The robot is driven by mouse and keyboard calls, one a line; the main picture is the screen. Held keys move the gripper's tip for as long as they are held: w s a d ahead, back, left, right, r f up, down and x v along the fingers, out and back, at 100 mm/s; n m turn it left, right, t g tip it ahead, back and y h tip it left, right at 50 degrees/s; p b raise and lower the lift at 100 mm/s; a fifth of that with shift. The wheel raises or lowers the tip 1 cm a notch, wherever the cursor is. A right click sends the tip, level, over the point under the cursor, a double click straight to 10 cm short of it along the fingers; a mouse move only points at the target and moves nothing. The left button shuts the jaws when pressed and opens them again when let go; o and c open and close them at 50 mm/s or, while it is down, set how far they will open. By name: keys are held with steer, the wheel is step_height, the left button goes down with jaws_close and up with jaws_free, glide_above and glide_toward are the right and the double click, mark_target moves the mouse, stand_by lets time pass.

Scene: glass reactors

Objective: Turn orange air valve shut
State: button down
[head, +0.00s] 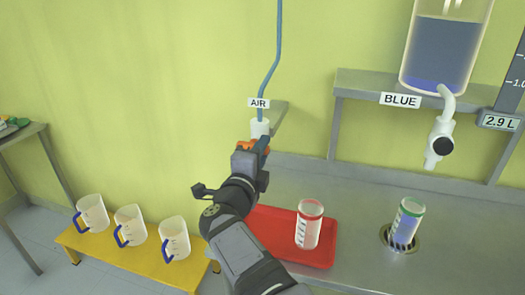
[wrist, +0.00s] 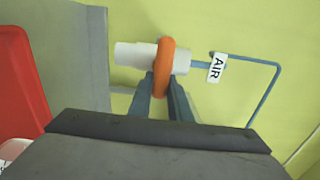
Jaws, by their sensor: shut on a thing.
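In the head view, the white fitting (head: 260,128) hangs at the end of a blue hose under the AIR label (head: 259,103). A bit of the orange valve (head: 247,145) shows just below it. In the head view my wrist hides most of the valve. I cannot tell how far the valve is turned.
A green-rimmed beaker (head: 405,222) stands over a drain. The BLUE tank (head: 446,45) with its tap is at the right. Three jugs (head: 130,226) stand on a yellow bench (head: 146,258).

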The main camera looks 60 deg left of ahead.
steer(key=c, duration=1.6)
jaws_free()
steer(key=shift+c, duration=0.2)
steer(key=b+v, duration=0.2)
steer(key=v, duration=0.5)
steer(key=shift+s+d, duration=0.15)
